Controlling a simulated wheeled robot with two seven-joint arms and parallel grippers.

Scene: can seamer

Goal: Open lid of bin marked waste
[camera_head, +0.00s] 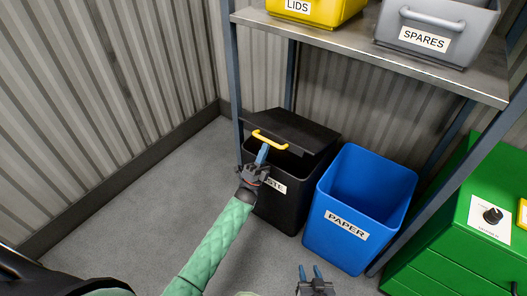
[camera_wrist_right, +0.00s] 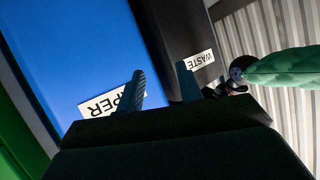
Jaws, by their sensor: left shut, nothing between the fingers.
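The black waste bin (camera_head: 283,205) stands on the floor under the shelf, its label partly covered by my left gripper. Its black lid (camera_head: 300,132) is tilted, with a dark gap showing between it and the rim. A yellow handle (camera_head: 270,140) is on the lid's front edge. My left gripper (camera_head: 263,148) is shut and empty, its fingertips at or just below the handle; contact is unclear. The waste label (camera_wrist_right: 200,60) also shows in the right wrist view. My right gripper (camera_head: 310,270) is open and empty, low in front of the blue bin.
An open blue paper bin (camera_head: 335,240) stands right of the waste bin. A metal shelf (camera_head: 350,45) above holds a yellow lids bin (camera_head: 325,12) and a grey spares bin (camera_head: 432,45). A green cabinet (camera_head: 450,240) is at right. Floor (camera_head: 150,210) at left is clear.

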